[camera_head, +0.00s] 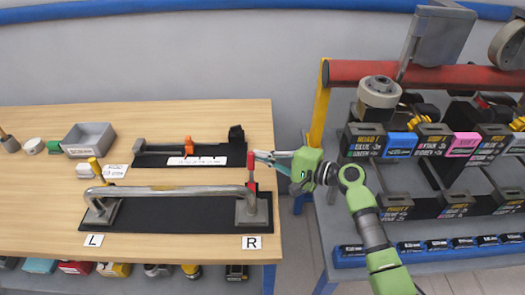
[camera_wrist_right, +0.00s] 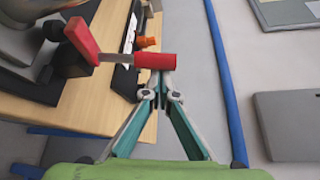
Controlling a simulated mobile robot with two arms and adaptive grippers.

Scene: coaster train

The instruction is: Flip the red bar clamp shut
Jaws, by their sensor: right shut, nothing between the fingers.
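The red bar clamp's handle (camera_head: 250,160) stands upright above the right end of the metal bar (camera_head: 170,190), at the R label. A smaller red part (camera_head: 252,187) sits lower, at the bar's end. In the right wrist view the red handle (camera_wrist_right: 155,61) lies across just beyond my fingertips, and another red piece (camera_wrist_right: 82,40) shows to its left. My right gripper (camera_head: 258,156) is shut and empty, its tips right beside the handle on its right side; in the wrist view (camera_wrist_right: 163,80) I cannot tell whether they touch it. My left gripper is out of view.
A yellow-handled clamp (camera_head: 95,168) stands at the bar's left end. Behind the bar is a black fixture (camera_head: 205,152) with an orange slider. A grey tray (camera_head: 88,138) sits at the back left. A rack of bins (camera_head: 430,140) stands right of the table, across a gap.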

